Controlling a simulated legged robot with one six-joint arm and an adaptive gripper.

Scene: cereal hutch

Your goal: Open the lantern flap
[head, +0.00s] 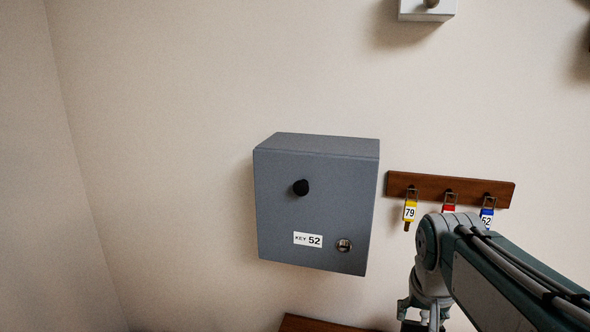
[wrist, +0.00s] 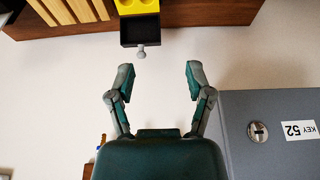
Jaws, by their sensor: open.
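I cannot make out a thing that is clearly a lantern or its flap. In the wrist view a yellow block (wrist: 137,5) with a black box-like part (wrist: 140,31) and a small grey knob (wrist: 140,52) shows at the top edge, partly cut off. My gripper (wrist: 160,75) is open and empty, its two fingers spread apart. The knob lies beyond the fingertips and a little left of the middle between them, with a gap. In the head view my gripper (head: 428,312) is low at right, partly cut off by the frame.
A grey cabinet (head: 312,213) labelled KEY 52, with a black knob and lock, hangs on the wall; it also shows right in the wrist view (wrist: 235,140). A wooden rack (head: 465,188) holds tagged keys. A wooden shelf (wrist: 210,12) crosses the wrist view's top.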

